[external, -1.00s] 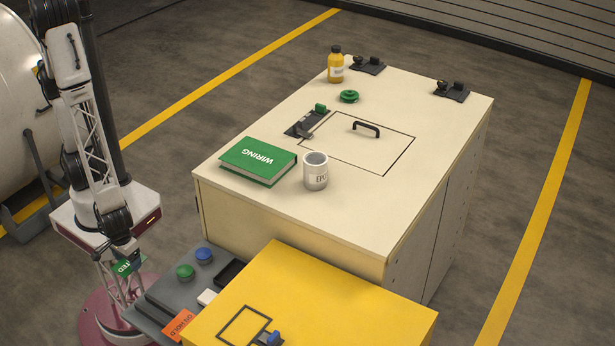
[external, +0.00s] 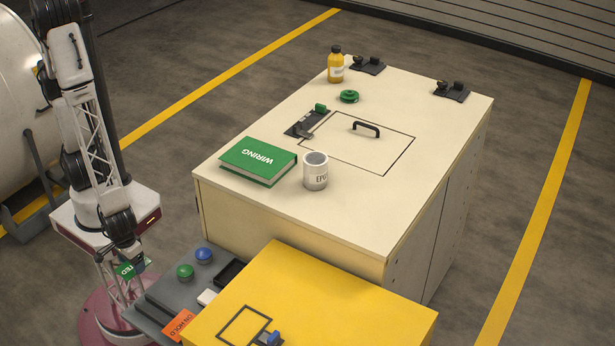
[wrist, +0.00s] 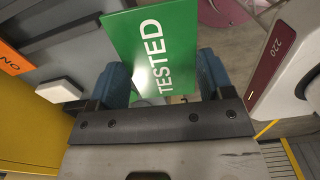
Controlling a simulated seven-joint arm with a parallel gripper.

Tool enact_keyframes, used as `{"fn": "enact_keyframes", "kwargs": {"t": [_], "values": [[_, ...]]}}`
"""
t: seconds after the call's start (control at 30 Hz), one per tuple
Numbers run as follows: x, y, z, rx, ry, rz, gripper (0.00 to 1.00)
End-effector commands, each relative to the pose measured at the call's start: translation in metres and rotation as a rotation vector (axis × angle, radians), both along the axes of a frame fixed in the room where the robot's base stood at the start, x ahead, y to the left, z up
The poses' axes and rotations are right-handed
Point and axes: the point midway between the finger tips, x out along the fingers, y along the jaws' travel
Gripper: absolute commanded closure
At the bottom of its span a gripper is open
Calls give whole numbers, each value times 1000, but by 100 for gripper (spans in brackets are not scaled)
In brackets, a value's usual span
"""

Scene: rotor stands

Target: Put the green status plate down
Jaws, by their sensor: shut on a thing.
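The green status plate (wrist: 152,45), lettered TESTED in white, is held in my gripper (wrist: 165,82); its two blue fingers show on either side of it in the wrist view. In the external view the plate (external: 127,270) is a small green patch at the lower left, and my gripper (external: 138,265) is beside it, partly hidden by my arm. The plate is to the left of the grey panel, near my base. Whether it touches anything below cannot be told.
A grey panel (external: 222,262) carries green and blue buttons, a white block and an orange ON HOLD plate (external: 179,325). A yellow box (external: 340,300) stands to its right. The cream cabinet (external: 330,215) behind holds a green WIRING book (external: 258,160) and a mug (external: 316,172).

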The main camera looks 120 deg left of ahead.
Motion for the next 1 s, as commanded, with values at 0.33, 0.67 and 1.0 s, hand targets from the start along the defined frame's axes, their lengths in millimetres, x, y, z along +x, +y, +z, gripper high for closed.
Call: {"fn": "enact_keyframes", "kwargs": {"t": [0.33,0.67,1.0], "values": [[84,-3,21,0,-3,-254,51],[173,5,52,0,-3,-551,51],[252,25,86,0,-2,-753,51]]}}
